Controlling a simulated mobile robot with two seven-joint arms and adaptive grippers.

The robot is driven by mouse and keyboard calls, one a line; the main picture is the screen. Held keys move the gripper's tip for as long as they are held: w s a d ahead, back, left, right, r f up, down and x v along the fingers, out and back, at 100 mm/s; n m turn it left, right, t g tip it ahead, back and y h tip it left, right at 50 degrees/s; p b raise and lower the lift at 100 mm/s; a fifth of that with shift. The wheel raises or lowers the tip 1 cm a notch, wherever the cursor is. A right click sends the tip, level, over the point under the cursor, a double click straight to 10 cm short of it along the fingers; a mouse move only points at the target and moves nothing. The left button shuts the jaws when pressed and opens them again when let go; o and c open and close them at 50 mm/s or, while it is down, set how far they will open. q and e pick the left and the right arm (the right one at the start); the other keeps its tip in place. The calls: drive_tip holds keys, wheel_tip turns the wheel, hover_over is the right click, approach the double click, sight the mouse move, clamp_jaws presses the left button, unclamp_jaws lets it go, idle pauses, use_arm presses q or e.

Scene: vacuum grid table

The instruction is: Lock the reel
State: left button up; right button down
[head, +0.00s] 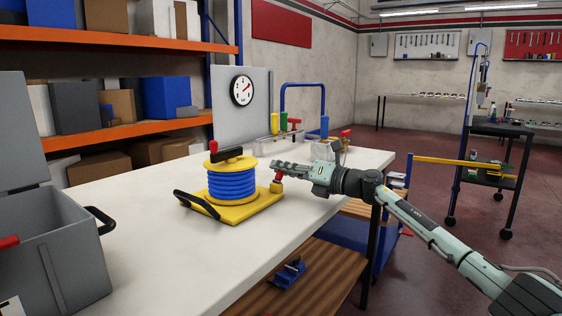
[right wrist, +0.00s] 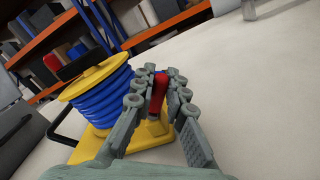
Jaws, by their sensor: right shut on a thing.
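The reel (head: 232,182) is a drum of blue hose with yellow flanges on a yellow base plate (head: 238,212), standing on the white table. A black crank with a red knob (head: 213,147) sits on its top. A small red lever (head: 278,178) on a yellow block (head: 277,187) stands at the base's right corner. My right gripper (head: 276,168) reaches in from the right and is shut on the red lever, which also shows between the fingers in the right wrist view (right wrist: 158,93). The fingers hide part of the lever. My left gripper is not in view.
A grey box (head: 60,250) with an open lid stands at the front left of the white table (head: 150,265). A black handle (head: 196,204) rises at the base's left side. A gauge panel (head: 242,110) and coloured valves (head: 290,124) stand behind.

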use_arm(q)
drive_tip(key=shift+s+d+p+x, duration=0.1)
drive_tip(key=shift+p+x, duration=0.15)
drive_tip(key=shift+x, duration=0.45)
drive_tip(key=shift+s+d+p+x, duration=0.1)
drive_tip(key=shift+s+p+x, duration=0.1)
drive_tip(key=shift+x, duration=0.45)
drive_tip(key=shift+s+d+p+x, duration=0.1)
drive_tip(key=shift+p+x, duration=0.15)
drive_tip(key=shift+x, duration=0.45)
use_arm(e)
drive_tip(key=shift+w+d+f+m, duration=0.1)
drive_tip(key=shift+w+f+m, duration=0.1)
drive_tip(key=shift+m, duration=0.4)
drive_tip(key=shift+w+d+f+m, duration=0.1)
drive_tip(key=shift+f+m, duration=0.05)
drive_tip(key=shift+m, duration=0.45)
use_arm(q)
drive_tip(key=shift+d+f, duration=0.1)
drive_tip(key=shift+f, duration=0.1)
use_arm(e)
drive_tip(key=c, duration=1.5)
unclamp_jaws()
drive_tip(key=shift+c, duration=0.2)
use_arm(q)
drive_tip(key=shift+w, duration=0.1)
use_arm(e)
drive_tip(key=v, duration=1.2)
